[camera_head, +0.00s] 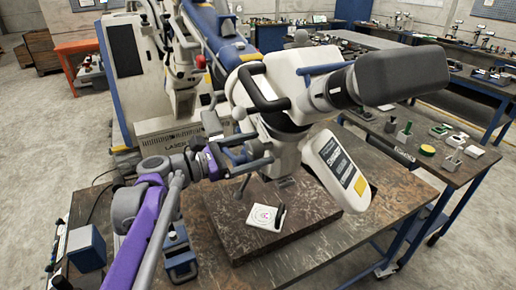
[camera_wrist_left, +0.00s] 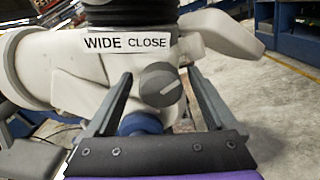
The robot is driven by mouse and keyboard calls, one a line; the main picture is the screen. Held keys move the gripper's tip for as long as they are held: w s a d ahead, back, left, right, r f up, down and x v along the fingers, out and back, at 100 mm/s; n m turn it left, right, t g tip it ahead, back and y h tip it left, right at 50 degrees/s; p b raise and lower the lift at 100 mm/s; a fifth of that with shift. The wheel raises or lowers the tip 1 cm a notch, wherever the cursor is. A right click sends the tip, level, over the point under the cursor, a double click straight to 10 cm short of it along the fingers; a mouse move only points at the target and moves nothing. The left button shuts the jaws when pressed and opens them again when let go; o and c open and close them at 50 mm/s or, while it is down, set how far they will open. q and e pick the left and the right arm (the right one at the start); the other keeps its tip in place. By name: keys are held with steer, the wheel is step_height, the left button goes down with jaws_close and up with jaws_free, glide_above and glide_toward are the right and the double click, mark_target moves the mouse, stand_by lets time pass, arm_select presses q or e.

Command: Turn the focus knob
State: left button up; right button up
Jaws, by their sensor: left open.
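The microscope arm (camera_head: 285,92) has a white body with a dark grey hood, and hangs over the workbench. In the left wrist view, the focus knob (camera_wrist_left: 160,88) is a round grey knob with a light line across its face, below a label reading "WIDE CLOSE" (camera_wrist_left: 126,43). My left gripper (camera_head: 232,150) is at the left side of the microscope head, on the end of my purple arm. In the wrist view its two dark fingers (camera_wrist_left: 158,76) are open, one on each side of the knob, with gaps visible. My right gripper is not in view.
A brown stone slab (camera_head: 310,207) lies on the workbench (camera_head: 385,180), with a white card (camera_head: 263,217) and a dark pen-like object on it. A blue vise (camera_head: 180,262) stands at the front left. A side table (camera_head: 425,140) with small parts is on the right.

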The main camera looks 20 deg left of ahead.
arm_select(q)
steer(key=b+v, duration=0.1)
steer(key=v, duration=0.9)
steer(key=s+d+f+m+g+y, duration=0.3)
steer(key=s+d+f+m, duration=0.15)
steer(key=f, duration=0.45)
steer(key=s+d+f+m+g+y, duration=0.2)
steer(key=s+d+f+m+g, duration=0.25)
steer(key=f, duration=0.55)
steer(key=s+a+f+m+y, duration=0.1)
steer(key=s+f+m+y, duration=0.6)
steer(key=f+m, duration=0.5)
steer(key=m, duration=0.2)
steer(key=shift+s+a+f+m+y, duration=0.2)
steer(key=shift+s+f+m+y, duration=0.1)
steer(key=shift+m+y, duration=0.1)
